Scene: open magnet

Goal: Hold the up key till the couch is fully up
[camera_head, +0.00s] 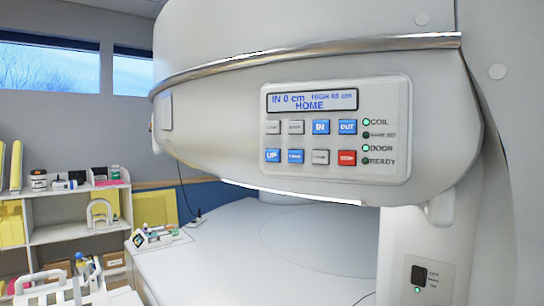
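The control panel (338,130) is on the curved front of the white magnet housing. Its display (312,101) reads "IN 0 cm", "HIGH" with a blurred number of cm, and "HOME". The blue up key (272,156) is at the left of the lower key row, with nothing touching or covering it. The couch (285,245) is a broad white surface below the housing; the housing hides part of it. Neither of my grippers can be made out in this view.
The COIL and DOOR lamps glow bright green; the READY lamp looks dimmer. A red key (347,157) ends the lower row. A shelf unit (75,232) with boxes and bottles stands at the left. Small items (155,236) lie at the couch's left edge. A switch box (419,276) is lower right.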

